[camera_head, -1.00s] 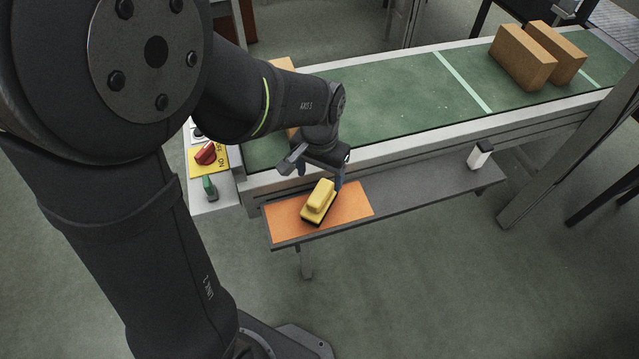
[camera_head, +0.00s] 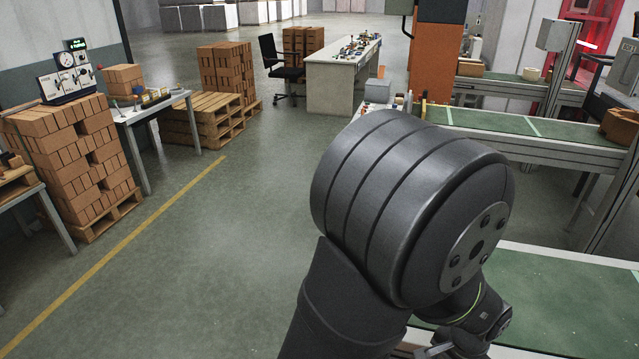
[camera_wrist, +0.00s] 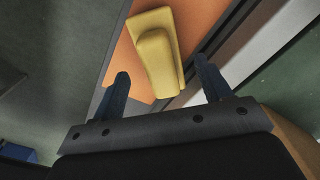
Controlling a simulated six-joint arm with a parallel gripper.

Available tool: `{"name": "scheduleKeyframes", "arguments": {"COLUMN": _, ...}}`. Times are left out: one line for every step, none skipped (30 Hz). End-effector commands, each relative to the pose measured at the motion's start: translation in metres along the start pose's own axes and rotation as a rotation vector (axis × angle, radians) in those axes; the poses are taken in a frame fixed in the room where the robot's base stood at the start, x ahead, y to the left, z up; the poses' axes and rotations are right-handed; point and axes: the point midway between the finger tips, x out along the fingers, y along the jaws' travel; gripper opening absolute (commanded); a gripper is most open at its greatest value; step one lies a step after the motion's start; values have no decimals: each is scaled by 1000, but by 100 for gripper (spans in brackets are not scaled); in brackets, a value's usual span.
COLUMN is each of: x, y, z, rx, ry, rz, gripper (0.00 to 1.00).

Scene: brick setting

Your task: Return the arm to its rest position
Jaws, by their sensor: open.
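My gripper (camera_wrist: 162,75) is open in the wrist view, with one dark finger on each side. Between and beyond the fingertips lies a yellow block-like tool (camera_wrist: 157,50) with a raised top. It lies on an orange mat (camera_wrist: 195,18), apart from the fingers as far as I can tell. In the head view, my arm fills the lower middle and a small part of my gripper (camera_head: 437,350) shows at the bottom edge. The yellow tool and the orange mat are out of the head view.
A green conveyor (camera_head: 570,300) runs beside my arm at the lower right. Brick stacks (camera_head: 75,150) on pallets and a workbench (camera_head: 155,105) stand at the left. A white table (camera_head: 342,80) and an office chair (camera_head: 280,68) stand farther back. The floor at left centre is clear.

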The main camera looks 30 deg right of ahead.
Motion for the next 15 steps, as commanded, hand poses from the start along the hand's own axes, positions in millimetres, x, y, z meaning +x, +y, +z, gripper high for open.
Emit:
{"name": "scheduleKeyframes", "arguments": {"x": 10, "y": 0, "z": 1, "rx": 0, "ry": -4, "rz": 0, "gripper": 71}}
{"name": "scheduleKeyframes", "arguments": {"x": 15, "y": 0, "z": 1, "rx": 0, "ry": -4, "rz": 0, "gripper": 71}}
{"name": "scheduleKeyframes", "arguments": {"x": 21, "y": 0, "z": 1, "rx": 0, "ry": -4, "rz": 0, "gripper": 71}}
{"name": "scheduleKeyframes", "arguments": {"x": 26, "y": 0, "z": 1, "rx": 0, "ry": -5, "rz": 0, "gripper": 71}}
{"name": "scheduleKeyframes", "arguments": {"x": 31, "y": 0, "z": 1, "rx": 0, "ry": -5, "rz": 0, "gripper": 71}}
{"name": "scheduleKeyframes", "arguments": {"x": 37, "y": 0, "z": 1, "rx": 0, "ry": -4, "rz": 0, "gripper": 71}}
{"name": "scheduleKeyframes", "arguments": {"x": 41, "y": 0, "z": 1, "rx": 0, "ry": -5, "rz": 0, "gripper": 71}}
{"name": "scheduleKeyframes", "arguments": {"x": 45, "y": 0, "z": 1, "rx": 0, "ry": -4, "rz": 0, "gripper": 71}}
{"name": "scheduleKeyframes", "arguments": {"x": 50, "y": 0, "z": 1, "rx": 0, "ry": -4, "rz": 0, "gripper": 71}}
{"name": "scheduleKeyframes", "arguments": {"x": 54, "y": 0, "z": 1, "rx": 0, "ry": -4, "rz": 0, "gripper": 71}}
{"name": "scheduleKeyframes", "arguments": {"x": 57, "y": 0, "z": 1, "rx": 0, "ry": -3, "rz": 0, "gripper": 71}}
{"name": "scheduleKeyframes", "arguments": {"x": 60, "y": 0, "z": 0, "rx": 0, "ry": -1, "rz": 0, "gripper": 71}}
{"name": "scheduleKeyframes", "arguments": {"x": 54, "y": 0, "z": 0, "rx": 0, "ry": 3, "rz": 0, "gripper": 71}}
{"name": "scheduleKeyframes", "arguments": {"x": 50, "y": 0, "z": -1, "rx": 0, "ry": 3, "rz": 0, "gripper": 71}}
{"name": "scheduleKeyframes", "arguments": {"x": 48, "y": 0, "z": 0, "rx": 0, "ry": 2, "rz": 0, "gripper": 71}}
